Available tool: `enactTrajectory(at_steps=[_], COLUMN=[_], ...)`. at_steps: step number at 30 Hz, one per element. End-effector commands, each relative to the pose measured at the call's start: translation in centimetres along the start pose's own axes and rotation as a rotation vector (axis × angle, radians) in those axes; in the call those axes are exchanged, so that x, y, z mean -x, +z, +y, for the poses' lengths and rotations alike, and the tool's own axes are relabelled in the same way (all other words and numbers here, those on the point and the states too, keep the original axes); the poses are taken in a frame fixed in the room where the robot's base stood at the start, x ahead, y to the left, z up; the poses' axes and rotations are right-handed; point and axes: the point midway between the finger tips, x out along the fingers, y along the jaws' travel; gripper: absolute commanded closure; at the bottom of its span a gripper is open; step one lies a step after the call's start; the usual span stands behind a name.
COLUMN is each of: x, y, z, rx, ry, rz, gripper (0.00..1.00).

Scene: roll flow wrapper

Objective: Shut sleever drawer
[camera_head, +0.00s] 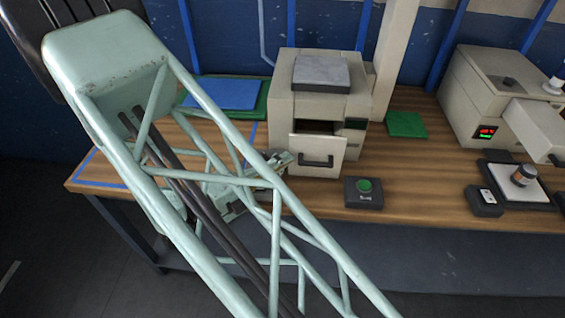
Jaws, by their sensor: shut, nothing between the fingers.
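A beige box-shaped machine (350,105) stands on the wooden bench near the middle. Its front drawer (317,148) has a dark handle and sits out from the body, with a dark gap showing above it. I take this as the sleever drawer, though no label is readable. My gripper (284,160) is shut and empty, just left of the drawer front. My arm's lattice link partly hides it, and I cannot tell whether it touches the drawer.
A black box with a green button (364,192) stands in front of the machine. A second beige machine (482,100) with a protruding part (535,125) stands at right. A small jar (523,175) stands on a pad. A blue pad (222,93) lies at back left.

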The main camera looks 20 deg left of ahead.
Motion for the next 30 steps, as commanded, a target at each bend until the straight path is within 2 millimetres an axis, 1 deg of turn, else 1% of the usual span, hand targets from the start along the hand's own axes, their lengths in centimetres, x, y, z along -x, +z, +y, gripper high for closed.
enactTrajectory(at_steps=[2,18,22,30], x=[-0.6,-4.8,-5.3,-5.5], y=[0.5,4.7,5.2,5.3], z=[-0.2,-0.1,-0.1,-0.1], rx=[0.000,-0.001,-0.002,-0.003], ry=[0.000,0.000,0.000,0.000], rz=[0.002,0.001,0.000,0.000], gripper=[1.00,1.00,1.00,1.00])
